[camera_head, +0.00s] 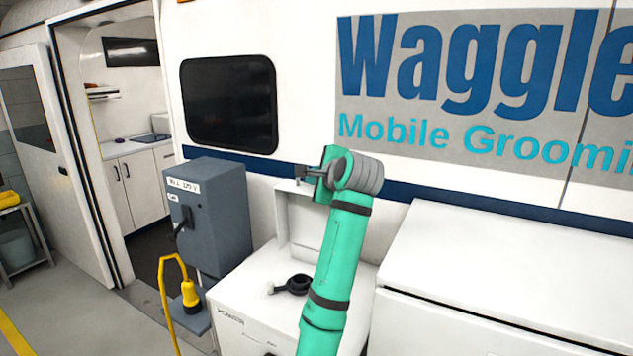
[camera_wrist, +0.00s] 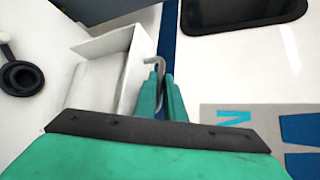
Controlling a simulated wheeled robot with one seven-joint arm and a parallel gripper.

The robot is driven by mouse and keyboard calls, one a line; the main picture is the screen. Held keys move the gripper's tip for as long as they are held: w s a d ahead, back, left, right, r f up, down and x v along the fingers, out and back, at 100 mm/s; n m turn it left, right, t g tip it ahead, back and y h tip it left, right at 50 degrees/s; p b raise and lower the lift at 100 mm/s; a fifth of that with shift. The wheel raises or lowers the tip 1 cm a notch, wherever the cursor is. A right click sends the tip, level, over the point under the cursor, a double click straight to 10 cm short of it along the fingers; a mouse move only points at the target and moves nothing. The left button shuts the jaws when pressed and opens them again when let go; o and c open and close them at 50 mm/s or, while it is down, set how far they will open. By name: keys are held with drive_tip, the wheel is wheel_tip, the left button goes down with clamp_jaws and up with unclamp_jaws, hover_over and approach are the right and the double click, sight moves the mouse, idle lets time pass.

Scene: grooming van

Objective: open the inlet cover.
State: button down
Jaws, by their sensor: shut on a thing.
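The inlet cover (camera_head: 303,222) is a white lid raised upright at the back of a white box (camera_head: 250,310), close to the van wall. It also shows in the wrist view (camera_wrist: 98,83). A grey bent handle (camera_wrist: 155,62) is on its edge. My gripper (camera_head: 318,182) is at the top of the cover, and in the wrist view its teal fingers (camera_wrist: 166,92) are shut on this handle. A black round inlet (camera_head: 294,285) lies exposed on top of the box and shows at the left of the wrist view (camera_wrist: 21,78).
A grey power pedestal (camera_head: 212,210) stands left of the box, with a yellow plug (camera_head: 190,295) and cable on its shelf. A white closed chest (camera_head: 500,265) is at the right. The van wall is close behind the cover. The open van doorway is at the left.

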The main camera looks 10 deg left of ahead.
drive_tip(key=shift+r, duration=0.4)
drive_tip(key=c, duration=1.8)
unclamp_jaws()
drive_tip(key=shift+c, duration=0.2)
drive_tip(key=shift+f, duration=0.1)
drive_tip(key=v, duration=1)
drive_tip(key=shift+s+d, duration=0.25)
